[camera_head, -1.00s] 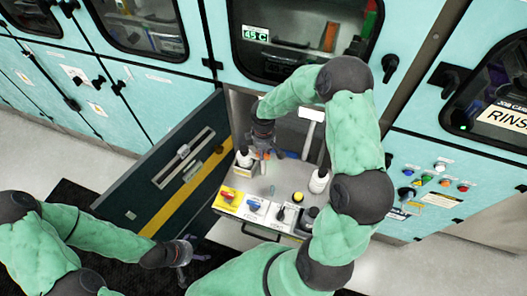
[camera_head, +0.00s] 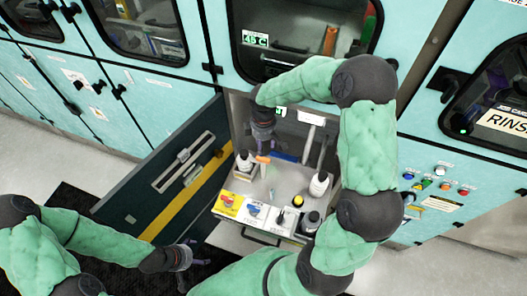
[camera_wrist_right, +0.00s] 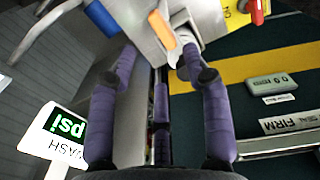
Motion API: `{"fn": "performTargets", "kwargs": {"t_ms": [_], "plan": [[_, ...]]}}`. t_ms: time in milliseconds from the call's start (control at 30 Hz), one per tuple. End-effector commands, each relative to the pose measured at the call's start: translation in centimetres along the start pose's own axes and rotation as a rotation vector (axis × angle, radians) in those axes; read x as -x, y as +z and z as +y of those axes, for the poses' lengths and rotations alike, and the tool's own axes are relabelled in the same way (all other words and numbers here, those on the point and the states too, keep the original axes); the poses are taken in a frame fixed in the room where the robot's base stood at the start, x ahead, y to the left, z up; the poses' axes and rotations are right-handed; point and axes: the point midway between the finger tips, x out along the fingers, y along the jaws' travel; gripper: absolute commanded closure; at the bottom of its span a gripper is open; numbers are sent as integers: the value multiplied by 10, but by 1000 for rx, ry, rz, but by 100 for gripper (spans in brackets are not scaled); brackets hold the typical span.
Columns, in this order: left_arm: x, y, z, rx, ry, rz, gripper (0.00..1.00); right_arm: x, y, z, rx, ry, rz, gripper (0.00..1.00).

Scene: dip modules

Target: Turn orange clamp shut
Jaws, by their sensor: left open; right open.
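The orange clamp (camera_wrist_right: 161,30) shows as a small orange bar on a pale metal fitting at the top middle of the right wrist view. In the head view its orange part (camera_head: 263,159) lies at the back left of the drawer shelf. My right gripper (camera_wrist_right: 158,58) is open, with one purple finger on either side of the line to the clamp and nothing held. In the head view my right gripper (camera_head: 263,140) hangs just behind the orange part. My left gripper (camera_head: 190,262) is open and empty at the lower left, well away from the clamp.
A "psi WASH" sign (camera_wrist_right: 58,132) is left of my right fingers.

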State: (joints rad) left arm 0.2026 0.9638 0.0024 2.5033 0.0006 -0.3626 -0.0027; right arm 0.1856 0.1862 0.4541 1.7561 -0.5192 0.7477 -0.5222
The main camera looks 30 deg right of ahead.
Motion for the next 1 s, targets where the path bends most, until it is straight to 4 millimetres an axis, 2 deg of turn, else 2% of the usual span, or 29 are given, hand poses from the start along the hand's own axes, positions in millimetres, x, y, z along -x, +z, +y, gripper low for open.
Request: {"fn": "performTargets", "kwargs": {"t_ms": [100, 300, 1000], "plan": [[0, 0, 0, 0, 0, 0, 14, 20, -1, 0, 1, 2, 2, 51], [0, 0, 0, 0, 0, 0, 14, 38, 0, 0, 1, 0, 0, 51], [0, 0, 0, 0, 0, 0, 14, 41, 0, 0, 1, -1, 0, 51]]}}
